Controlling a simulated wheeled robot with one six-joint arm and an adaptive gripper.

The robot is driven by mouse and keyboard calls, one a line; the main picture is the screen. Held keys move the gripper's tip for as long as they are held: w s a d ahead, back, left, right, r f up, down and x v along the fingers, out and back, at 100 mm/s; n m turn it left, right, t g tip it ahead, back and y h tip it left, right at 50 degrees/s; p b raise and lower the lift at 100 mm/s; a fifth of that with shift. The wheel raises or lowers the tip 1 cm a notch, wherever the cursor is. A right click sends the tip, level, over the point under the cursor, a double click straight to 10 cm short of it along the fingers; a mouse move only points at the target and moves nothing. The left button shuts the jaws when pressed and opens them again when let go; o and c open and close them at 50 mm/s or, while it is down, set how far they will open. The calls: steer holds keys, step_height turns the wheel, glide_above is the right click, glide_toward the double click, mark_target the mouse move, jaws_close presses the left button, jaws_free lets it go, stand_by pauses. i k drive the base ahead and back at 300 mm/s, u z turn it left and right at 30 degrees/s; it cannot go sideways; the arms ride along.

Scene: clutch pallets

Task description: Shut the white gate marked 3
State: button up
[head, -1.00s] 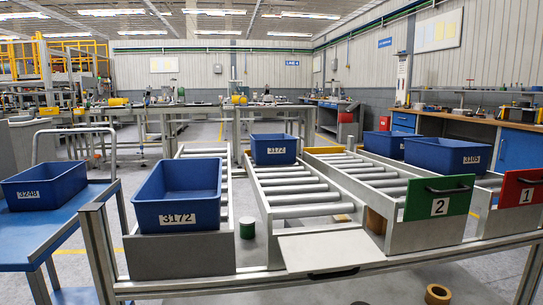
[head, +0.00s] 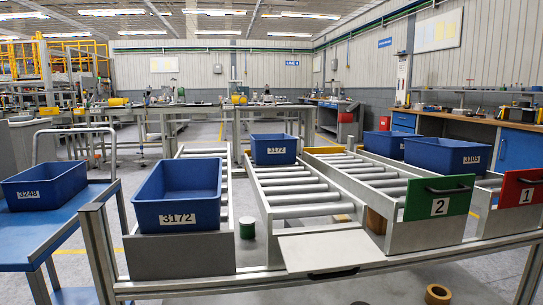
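The white gate (head: 325,252) is folded down flat at the front end of the third roller lane (head: 296,195) from the right. Its black handle (head: 333,273) is at the front lower edge. No number 3 is visible on it from here. The lane's front end stands open. A blue crate labelled 3172 (head: 274,150) sits at the far end of this lane, and the rollers between it and the gate are bare. My gripper is not in view.
The green gate 2 (head: 437,198) and red gate 1 (head: 522,192) stand upright to the right. Another crate labelled 3172 (head: 178,197) sits at the left lane's front. A blue cart (head: 52,226) with a crate stands further left. A tape roll (head: 438,293) lies on the floor.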

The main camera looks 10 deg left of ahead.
mark_target(310, 255)
steer(key=z, duration=1.05)
steer(key=k, duration=0.8)
steer(key=u, duration=1)
